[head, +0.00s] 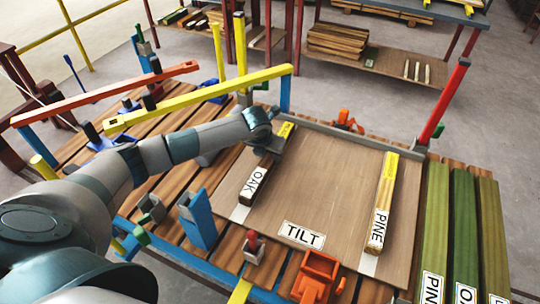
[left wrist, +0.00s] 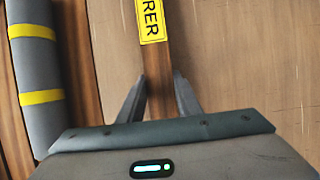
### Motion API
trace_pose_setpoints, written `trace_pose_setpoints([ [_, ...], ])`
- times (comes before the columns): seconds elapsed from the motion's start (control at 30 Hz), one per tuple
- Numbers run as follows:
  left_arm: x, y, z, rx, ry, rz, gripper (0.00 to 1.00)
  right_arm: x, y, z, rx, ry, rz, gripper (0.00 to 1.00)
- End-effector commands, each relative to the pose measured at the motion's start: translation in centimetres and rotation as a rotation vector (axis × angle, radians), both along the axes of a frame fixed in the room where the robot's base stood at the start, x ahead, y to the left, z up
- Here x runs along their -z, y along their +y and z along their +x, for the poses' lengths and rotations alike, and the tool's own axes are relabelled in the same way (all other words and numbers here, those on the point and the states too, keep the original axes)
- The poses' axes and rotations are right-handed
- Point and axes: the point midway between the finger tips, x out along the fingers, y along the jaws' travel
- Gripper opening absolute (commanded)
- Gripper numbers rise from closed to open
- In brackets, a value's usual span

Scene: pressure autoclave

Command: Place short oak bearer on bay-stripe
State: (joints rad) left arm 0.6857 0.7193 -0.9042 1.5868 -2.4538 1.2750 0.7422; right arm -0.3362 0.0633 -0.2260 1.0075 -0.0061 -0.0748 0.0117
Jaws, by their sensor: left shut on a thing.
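The short oak bearer (head: 262,178), a dark wooden bar with a white OAK label and a yellow end label, lies lengthwise over the left part of the tilt board (head: 320,180). My left gripper (head: 272,143) is shut on it near its far end. In the left wrist view the fingers (left wrist: 160,98) straddle the bearer (left wrist: 156,62), whose yellow label (left wrist: 151,20) shows ahead. A white bay-stripe (head: 239,213) shows at the bearer's near end; most of it is hidden. I cannot tell whether the bearer touches the board. My right gripper is not in view.
A PINE bearer (head: 382,205) lies on the board's right, over another white stripe (head: 369,264). A grey rail (head: 340,137) edges the board's back. A red post (head: 443,100) stands back right. Green-toned beams (head: 464,220) lie at right. The board's middle is clear.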

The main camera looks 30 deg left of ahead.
Motion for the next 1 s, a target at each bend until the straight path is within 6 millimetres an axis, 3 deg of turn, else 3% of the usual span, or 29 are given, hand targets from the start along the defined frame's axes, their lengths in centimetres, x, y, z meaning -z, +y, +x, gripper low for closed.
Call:
trace_pose_setpoints([
  [0.07,0.0,0.0,0.1,0.000,-0.002,-0.001,0.00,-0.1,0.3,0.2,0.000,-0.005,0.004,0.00],
  [0.1,0.0,0.0,0.0,0.000,0.000,0.000,0.41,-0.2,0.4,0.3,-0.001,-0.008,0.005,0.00],
  [0.17,0.0,0.0,0.0,0.000,0.000,0.000,0.50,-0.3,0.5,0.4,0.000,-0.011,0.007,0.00],
  [0.67,-0.4,0.0,0.0,0.000,-0.001,0.000,0.50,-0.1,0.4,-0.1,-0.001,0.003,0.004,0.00],
  [0.83,-2.1,-0.1,-0.7,0.002,-0.003,-0.001,0.50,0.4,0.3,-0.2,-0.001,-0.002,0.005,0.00],
  [1.0,-4.7,-0.1,-1.9,0.002,-0.004,0.001,0.50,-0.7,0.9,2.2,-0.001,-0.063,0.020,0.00],
])
